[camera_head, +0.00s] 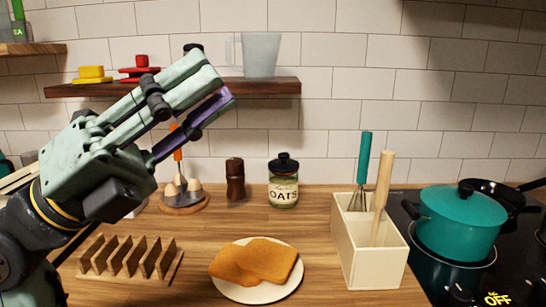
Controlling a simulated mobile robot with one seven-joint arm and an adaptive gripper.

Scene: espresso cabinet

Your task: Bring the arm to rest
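My gripper (222,90) is raised at the left of the head view, in front of the shelf and the tiled wall. Its pale green and purple fingers point up and to the right. They overlap from this side, so the gap between them is unclear. I see nothing held at the fingertips. My arm (32,225) rises from the lower left corner, and the gripper is well above the counter (210,222).
On the counter are a toast rack (130,262), a plate (257,294) with toast, an oats jar (284,183), a brown mill (235,180) and a utensil box (375,270). A teal pot (460,222) stands on the hob. The wall shelf (270,86) is behind my gripper.

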